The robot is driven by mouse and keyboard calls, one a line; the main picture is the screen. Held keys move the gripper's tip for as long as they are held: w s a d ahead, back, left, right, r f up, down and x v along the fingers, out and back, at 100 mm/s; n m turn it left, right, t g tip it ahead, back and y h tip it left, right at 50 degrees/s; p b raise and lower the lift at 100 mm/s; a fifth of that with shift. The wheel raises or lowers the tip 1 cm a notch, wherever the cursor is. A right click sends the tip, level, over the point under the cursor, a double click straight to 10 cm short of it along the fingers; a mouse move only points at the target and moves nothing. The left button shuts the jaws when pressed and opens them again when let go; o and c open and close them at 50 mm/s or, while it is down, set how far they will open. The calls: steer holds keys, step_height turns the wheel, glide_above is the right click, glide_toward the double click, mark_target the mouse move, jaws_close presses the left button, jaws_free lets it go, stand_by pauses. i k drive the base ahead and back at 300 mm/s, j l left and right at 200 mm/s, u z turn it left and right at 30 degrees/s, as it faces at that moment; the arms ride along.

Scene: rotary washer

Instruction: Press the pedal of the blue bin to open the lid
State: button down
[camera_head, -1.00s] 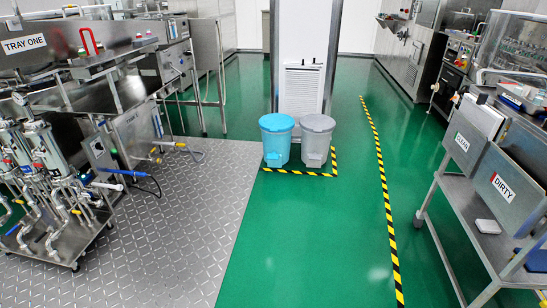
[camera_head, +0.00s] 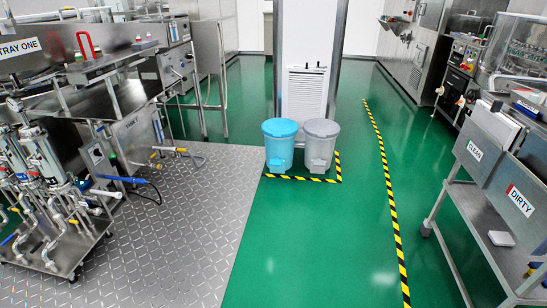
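The blue bin (camera_head: 279,148) stands upright on the green floor near the middle of the camera_head view, with its lid shut. Its pedal (camera_head: 276,167) is a small part low on its front, too small to make out clearly. A grey bin (camera_head: 320,145) stands right beside it on the right, also with its lid shut. My gripper is not in view.
Yellow-black tape (camera_head: 312,179) edges the bins' spot in front of a white pillar (camera_head: 306,55). Metal checker plate (camera_head: 190,210) lies left, machines (camera_head: 60,75) beyond it. A cart (camera_head: 480,215) stands right. Green floor (camera_head: 310,240) before the bins is clear.

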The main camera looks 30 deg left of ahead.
mark_target(276, 162)
steer(key=i+j, duration=0.55)
steer(key=j, duration=0.3)
steer(key=i+j+u, duration=0.1)
steer(key=i+j, duration=0.5)
steer(key=j, duration=0.2)
steer(key=i+j, duration=0.6)
steer(key=j, duration=0.2)
steer(key=i+j+u, duration=0.1)
steer(key=i+j, duration=0.5)
steer(key=j, duration=0.2)
